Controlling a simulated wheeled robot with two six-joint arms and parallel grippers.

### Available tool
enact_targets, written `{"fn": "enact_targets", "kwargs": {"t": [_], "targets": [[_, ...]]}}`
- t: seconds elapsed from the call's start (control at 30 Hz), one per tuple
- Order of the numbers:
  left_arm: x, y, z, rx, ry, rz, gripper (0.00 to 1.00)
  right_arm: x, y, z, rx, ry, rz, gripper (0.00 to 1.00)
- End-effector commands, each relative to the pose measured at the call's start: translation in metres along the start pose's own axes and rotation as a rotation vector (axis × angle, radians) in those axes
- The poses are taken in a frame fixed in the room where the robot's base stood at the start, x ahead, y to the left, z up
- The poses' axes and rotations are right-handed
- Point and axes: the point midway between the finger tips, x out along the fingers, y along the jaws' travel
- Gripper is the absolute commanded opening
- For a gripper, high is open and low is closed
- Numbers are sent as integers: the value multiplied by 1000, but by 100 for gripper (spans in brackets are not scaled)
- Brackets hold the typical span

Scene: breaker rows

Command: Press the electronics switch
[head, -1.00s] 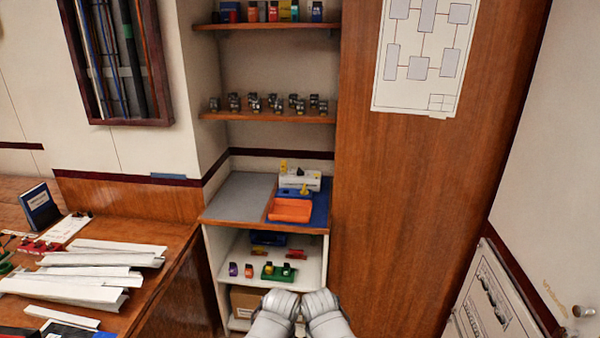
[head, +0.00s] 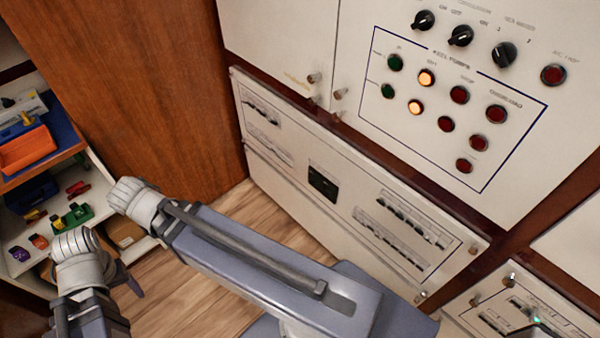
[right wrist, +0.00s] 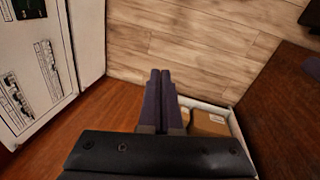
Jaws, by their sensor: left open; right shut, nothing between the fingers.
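Several breaker or switch rows show on white panels in the head view: an upper-left row (head: 262,110), a dark block (head: 322,182), a longer row (head: 412,222) and a partly cut-off row at the lower right (head: 495,322). The labels are too small to read, so I cannot tell which is the electronics switch. My left gripper (head: 91,275) is at the lower left, open and away from the panels, partly hidden by its wrist. My right gripper (right wrist: 160,76) is shut and empty, pointing over the floor. It touches no switch.
An upper panel (head: 360,70) carries black knobs, red and green buttons and two lit orange ones. A shelf unit (head: 35,175) with an orange tray (head: 27,150) stands at the left. A wooden cabinet side (head: 150,90) is behind the arms. Wood floor (head: 190,290) is clear.

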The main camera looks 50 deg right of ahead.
Motion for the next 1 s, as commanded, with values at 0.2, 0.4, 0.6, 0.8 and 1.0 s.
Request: {"fn": "enact_targets", "kwargs": {"t": [0.2, 0.4, 0.6, 0.8, 1.0], "targets": [[73, 7, -4, 0, 0, 0, 64, 86, 101, -26, 472, 70, 132, 0], [125, 12, -7, 0, 0, 0, 64, 145, 200, -24, 879, 153, 257, 0], [172, 16, -10, 1, 0, 0, 64, 195, 293, 0, 1244, 249, 382, 0], [203, 19, -12, 1, 0, 0, 64, 225, 359, 30, 1495, 335, 479, 0], [215, 21, -13, 1, 0, 0, 64, 235, 389, 48, 1612, 382, 526, 0]]}}
